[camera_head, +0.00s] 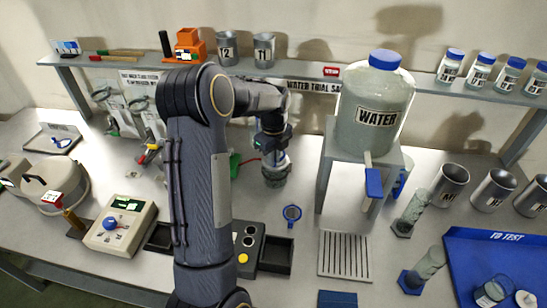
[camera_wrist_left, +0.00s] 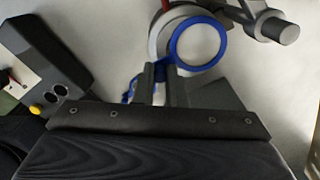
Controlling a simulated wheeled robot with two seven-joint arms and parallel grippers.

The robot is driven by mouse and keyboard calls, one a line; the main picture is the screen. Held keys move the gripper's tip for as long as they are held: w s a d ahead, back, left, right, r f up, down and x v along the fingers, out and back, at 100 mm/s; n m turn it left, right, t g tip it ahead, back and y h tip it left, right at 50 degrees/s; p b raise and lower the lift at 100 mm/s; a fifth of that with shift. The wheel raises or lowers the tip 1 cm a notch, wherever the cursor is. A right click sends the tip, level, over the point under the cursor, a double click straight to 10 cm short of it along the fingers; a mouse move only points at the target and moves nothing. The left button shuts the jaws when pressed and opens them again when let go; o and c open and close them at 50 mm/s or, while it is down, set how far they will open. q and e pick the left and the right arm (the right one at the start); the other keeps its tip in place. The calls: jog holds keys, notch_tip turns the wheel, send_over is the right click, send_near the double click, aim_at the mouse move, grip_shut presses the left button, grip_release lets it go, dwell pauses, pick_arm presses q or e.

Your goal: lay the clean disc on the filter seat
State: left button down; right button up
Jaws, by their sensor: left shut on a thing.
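My left gripper (camera_head: 270,147) is at mid-table, above a grey round vessel (camera_head: 275,172). In the left wrist view my left gripper (camera_wrist_left: 166,88) is shut on the short handle of a blue-rimmed disc (camera_wrist_left: 173,43). The disc's ring extends past the fingertips and overlaps a grey round rim (camera_wrist_left: 154,40), which may be the filter seat. I cannot tell whether they touch. The held disc is not clear in the head view. Another blue-rimmed disc (camera_head: 291,212) with a handle lies on the table in front. My right gripper is not in view.
A large water bottle (camera_head: 372,105) stands on a raised stand (camera_head: 330,175) just right of the gripper. A control box (camera_head: 120,228) and black block (camera_head: 247,245) lie left and in front. A slotted grate (camera_head: 345,255) and blue tray (camera_head: 465,240) are at right.

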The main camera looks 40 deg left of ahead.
pick_arm(q)
jog(key=c, duration=1.5)
grip_release()
jog(key=shift+f, duration=0.15)
notch_tip(320, 180, up, 4)
jog(key=p, duration=0.3)
jog(key=shift+f, duration=0.15)
notch_tip(320, 180, up, 8)
jog(key=s+d+r+n+t+h, duration=0.1)
jog(key=s+d+r+n+t, duration=0.1)
jog(key=s+d+r+n, duration=0.4)
jog(key=s+d+f+n+t+h, duration=0.1)
jog(key=s+d+n, duration=0.4)
jog(key=s, duration=0.1)
jog(key=s+d+f+n+t+h, duration=0.1)
jog(key=s+d+n, duration=0.3)
jog(key=s, duration=0.3)
jog(key=s+d+f+n+t, duration=0.1)
jog(key=s+d+n, duration=0.4)
jog(key=s+n, duration=0.1)
jog(key=shift+s+d+t+h, duration=0.25)
jog(key=shift+d+t+h, duration=0.05)
jog(key=shift+h, duration=0.1)
